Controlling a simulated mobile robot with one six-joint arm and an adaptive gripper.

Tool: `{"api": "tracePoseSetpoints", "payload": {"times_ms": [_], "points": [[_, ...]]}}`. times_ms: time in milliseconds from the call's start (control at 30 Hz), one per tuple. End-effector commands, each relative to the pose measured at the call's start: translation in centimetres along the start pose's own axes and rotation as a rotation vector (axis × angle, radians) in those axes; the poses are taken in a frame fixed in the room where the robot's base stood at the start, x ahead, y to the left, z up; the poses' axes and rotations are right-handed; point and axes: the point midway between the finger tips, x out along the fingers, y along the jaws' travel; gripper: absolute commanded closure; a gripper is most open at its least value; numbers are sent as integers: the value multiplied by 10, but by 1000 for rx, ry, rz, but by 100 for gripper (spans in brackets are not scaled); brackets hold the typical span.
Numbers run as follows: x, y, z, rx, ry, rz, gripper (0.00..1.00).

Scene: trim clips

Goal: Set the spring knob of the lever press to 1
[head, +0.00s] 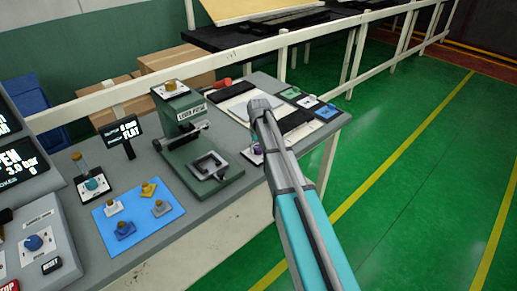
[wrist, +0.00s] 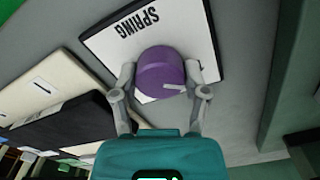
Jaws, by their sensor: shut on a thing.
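The spring knob (wrist: 162,72) is a purple round knob with a white pointer mark on its face, standing on a white plate (wrist: 112,47) labelled SPRING, which appears upside down in the wrist view. My gripper (wrist: 160,77) has one finger on each side of the knob and is shut on it. No scale numbers are readable on the plate. The green lever press (head: 190,130) stands on the bench in the head view, left of my arm. My arm hides most of the knob and my gripper in the head view.
A small black display (head: 124,133) reads FLAT. A blue mat (head: 140,232) with several clips lies at the front of the bench. A red-handled tool (head: 218,83) lies behind the press. Pale and dark slabs (wrist: 85,118) lie beside the SPRING plate. Green floor is open to the right.

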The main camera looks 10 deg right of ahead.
Motion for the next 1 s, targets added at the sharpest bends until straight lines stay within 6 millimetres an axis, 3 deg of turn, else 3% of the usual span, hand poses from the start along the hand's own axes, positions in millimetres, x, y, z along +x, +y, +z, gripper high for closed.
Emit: {"api": "tracePoseSetpoints", "payload": {"times_ms": [667,700,833,1000], "points": [[0,0,-1,-87,2,-1,89],[0,0,-1,-87,2,0,34],[0,0,-1,-86,1,0,10],[0,0,0,-85,1,0,7]]}}
